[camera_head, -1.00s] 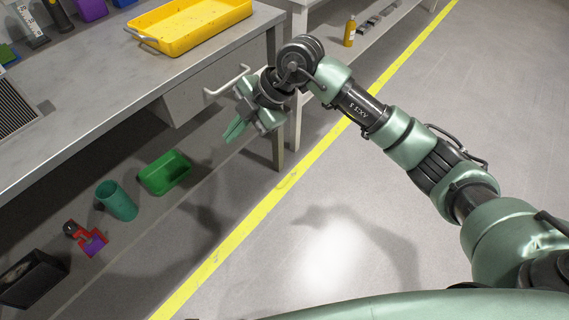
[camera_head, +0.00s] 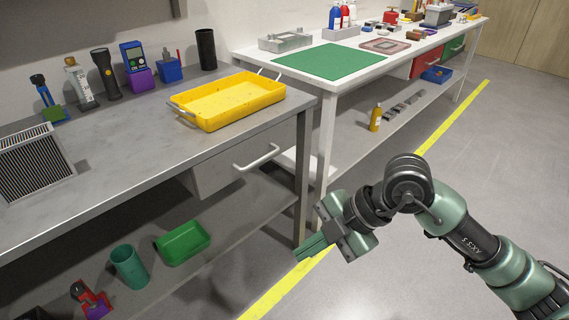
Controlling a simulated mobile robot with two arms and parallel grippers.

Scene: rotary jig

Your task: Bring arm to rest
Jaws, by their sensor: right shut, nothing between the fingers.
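My right arm comes in from the lower right. Its right gripper (camera_head: 312,249) is shut and empty, with its green fingers together and pointing left. It hangs in free air in front of the grey bench (camera_head: 130,141), below the bench top's height in the picture and near the table legs. My left gripper is not in view.
A drawer with a white handle (camera_head: 257,158) is in the grey bench. A yellow tray (camera_head: 232,106) stands on its top. A green bin (camera_head: 183,243) and a teal cup (camera_head: 129,267) are on the lower shelf. A white table (camera_head: 399,48) stands behind. The floor at right is clear.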

